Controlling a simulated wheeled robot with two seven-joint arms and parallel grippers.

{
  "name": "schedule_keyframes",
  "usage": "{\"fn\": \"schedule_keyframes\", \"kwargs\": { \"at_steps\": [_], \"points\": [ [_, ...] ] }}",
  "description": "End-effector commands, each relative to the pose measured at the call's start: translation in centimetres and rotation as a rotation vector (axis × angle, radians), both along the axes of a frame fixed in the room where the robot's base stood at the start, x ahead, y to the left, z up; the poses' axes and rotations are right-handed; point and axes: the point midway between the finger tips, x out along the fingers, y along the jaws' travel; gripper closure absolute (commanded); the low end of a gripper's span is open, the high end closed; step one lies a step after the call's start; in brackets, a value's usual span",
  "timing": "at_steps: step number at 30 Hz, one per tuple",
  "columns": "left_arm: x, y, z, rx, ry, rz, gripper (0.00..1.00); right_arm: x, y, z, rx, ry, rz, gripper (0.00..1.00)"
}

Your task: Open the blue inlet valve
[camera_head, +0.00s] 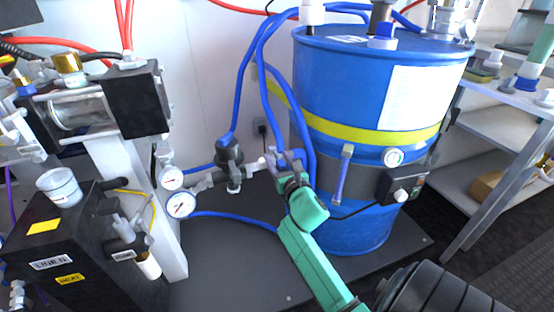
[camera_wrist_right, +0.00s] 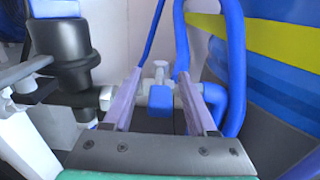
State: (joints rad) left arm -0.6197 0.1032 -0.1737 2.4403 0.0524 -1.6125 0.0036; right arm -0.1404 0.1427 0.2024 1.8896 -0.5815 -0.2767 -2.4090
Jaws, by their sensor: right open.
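The blue inlet valve (camera_wrist_right: 160,98) shows in the right wrist view as a small blue handle on a pale metal fitting. It lies between the two fingers of my right gripper (camera_wrist_right: 160,104), with a visible gap on each side. In the head view my teal right gripper (camera_head: 284,158) reaches up to the pipe fittings beside the blue drum. There the gripper mostly hides the blue handle; pale metal fitting parts show just left of the fingers. The right gripper is open and holds nothing. My left gripper is in neither view.
A blue drum (camera_head: 340,85) with a yellow band stands right of the gripper. Blue hoses run close around the fittings. A black pipe fitting (camera_head: 229,160) and two gauges (camera_head: 180,205) are to the left. A shelf (camera_head: 500,130) stands at far right.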

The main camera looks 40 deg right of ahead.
Motion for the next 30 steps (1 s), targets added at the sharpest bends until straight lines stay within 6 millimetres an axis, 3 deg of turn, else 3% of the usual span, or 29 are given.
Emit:
{"fn": "schedule_keyframes", "kwargs": {
  "at_steps": [8,9,13,14,30],
  "points": [
    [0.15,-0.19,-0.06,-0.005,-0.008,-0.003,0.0,0.54,-0.2,0.01,-0.001,0.001,0.0,0.43],
    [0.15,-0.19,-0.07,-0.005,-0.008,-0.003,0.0,0.53,-0.2,0.0,-0.001,0.001,0.0,0.46],
    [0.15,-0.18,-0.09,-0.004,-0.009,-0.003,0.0,0.53,-0.18,0.0,0.0,0.001,0.0,0.96],
    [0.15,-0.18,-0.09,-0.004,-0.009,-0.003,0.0,0.52,-0.18,0.0,0.0,0.001,0.0,1.0],
    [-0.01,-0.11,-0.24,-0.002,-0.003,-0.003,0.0,0.51,-0.16,-0.04,0.001,0.001,0.001,1.0]
  ]
}}
